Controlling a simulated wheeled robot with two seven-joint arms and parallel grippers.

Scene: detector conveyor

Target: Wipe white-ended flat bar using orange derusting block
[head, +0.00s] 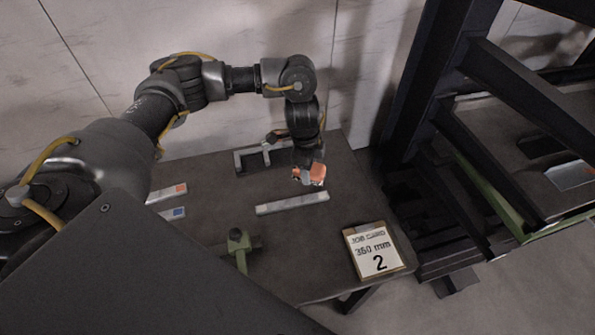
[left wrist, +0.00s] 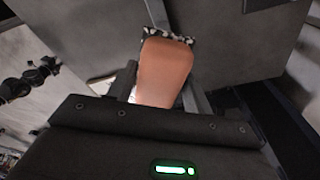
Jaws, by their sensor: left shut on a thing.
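The orange derusting block (head: 318,173) is held in my left gripper (head: 308,177), above the table. In the left wrist view the block (left wrist: 165,72) sits between the two fingers, with a dark speckled edge at its far end. The white-ended flat bar (head: 292,203) lies on the table just below the gripper in the head view. The block appears close to the bar's far right part, but I cannot tell whether they touch. My right gripper is not in view.
A green clamp-like fixture (head: 239,243) stands in front. A job card (head: 372,250) reads 360 mm, 2. A dark rack (head: 470,140) stands right; a metal frame (head: 252,160) lies behind.

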